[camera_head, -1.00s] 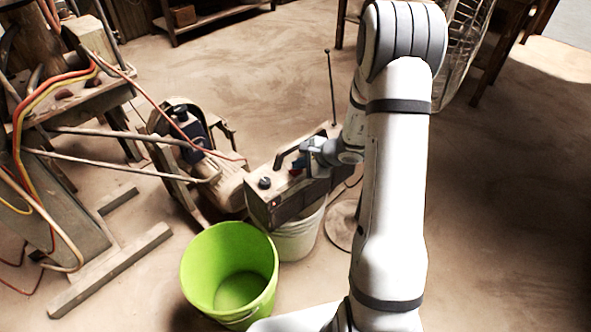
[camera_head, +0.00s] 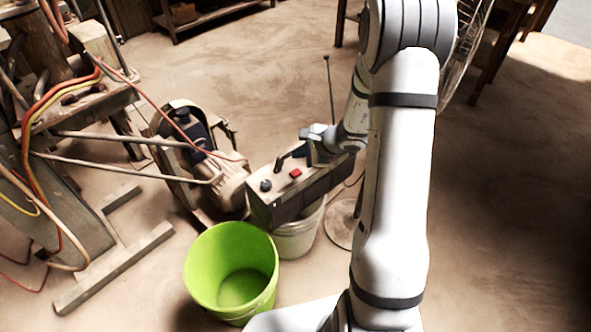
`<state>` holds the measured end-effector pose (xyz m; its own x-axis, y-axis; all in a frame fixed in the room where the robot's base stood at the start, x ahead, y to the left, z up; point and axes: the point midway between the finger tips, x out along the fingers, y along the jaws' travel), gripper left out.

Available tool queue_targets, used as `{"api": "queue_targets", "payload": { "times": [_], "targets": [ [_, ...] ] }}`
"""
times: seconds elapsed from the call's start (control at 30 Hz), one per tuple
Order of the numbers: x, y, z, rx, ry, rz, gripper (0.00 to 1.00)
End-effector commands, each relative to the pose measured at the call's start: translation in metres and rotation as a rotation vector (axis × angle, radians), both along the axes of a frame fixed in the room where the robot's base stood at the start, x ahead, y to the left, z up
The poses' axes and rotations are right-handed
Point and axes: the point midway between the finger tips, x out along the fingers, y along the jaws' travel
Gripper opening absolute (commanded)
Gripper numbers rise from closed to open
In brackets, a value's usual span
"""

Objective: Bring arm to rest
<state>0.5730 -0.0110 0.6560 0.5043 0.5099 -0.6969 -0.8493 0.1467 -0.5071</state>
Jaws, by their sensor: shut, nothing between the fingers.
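My white arm rises in the middle right of the view and bends down at the far side. Its gripper (camera_head: 308,133) points left, just above the back of a dark control box (camera_head: 300,190). The gripper is small in the picture; it looks shut and empty. A red button (camera_head: 295,173) and a black knob (camera_head: 265,185) show on top of the box, clear of the gripper. I cannot tell whether the gripper touches the box's black handle (camera_head: 291,154).
The box sits over a white bucket (camera_head: 297,239). A green bucket (camera_head: 231,272) stands in front. A motor (camera_head: 226,185) and the press with hoses (camera_head: 75,100) are at left. A fan (camera_head: 467,50) stands behind my arm.

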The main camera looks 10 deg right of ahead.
Motion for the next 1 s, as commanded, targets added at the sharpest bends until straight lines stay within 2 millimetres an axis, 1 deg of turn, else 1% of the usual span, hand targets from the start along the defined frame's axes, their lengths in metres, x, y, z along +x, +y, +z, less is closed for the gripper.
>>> {"api": "queue_targets", "payload": {
  "times": [0.33, 0.4, 0.47, 0.57, 0.6, 0.67, 0.7, 0.77, 0.8, 0.87, 0.9, 0.97, 1.0],
  "targets": [
    [0.0, 0.0, -0.001, -0.001, -0.001, 0.001, 0.0],
    [-0.001, 0.002, 0.005, -0.005, -0.006, 0.014, 0.0],
    [-0.004, 0.007, 0.018, -0.015, -0.016, 0.044, 0.0],
    [-0.016, 0.02, 0.056, -0.049, -0.046, 0.145, 0.0],
    [-0.024, 0.027, 0.074, -0.07, -0.061, 0.203, 0.0],
    [-0.039, 0.038, 0.104, -0.109, -0.085, 0.298, 0.0],
    [-0.05, 0.044, 0.123, -0.138, -0.101, 0.364, 0.0],
    [-0.067, 0.053, 0.15, -0.183, -0.12, 0.461, 0.0],
    [-0.079, 0.057, 0.166, -0.216, -0.131, 0.524, 0.0],
    [-0.098, 0.063, 0.189, -0.267, -0.148, 0.618, 0.0],
    [-0.11, 0.065, 0.204, -0.304, -0.158, 0.677, 0.0],
    [-0.129, 0.067, 0.226, -0.363, -0.17, 0.764, 0.0],
    [-0.142, 0.067, 0.239, -0.404, -0.178, 0.823, 0.0]
  ]
}}
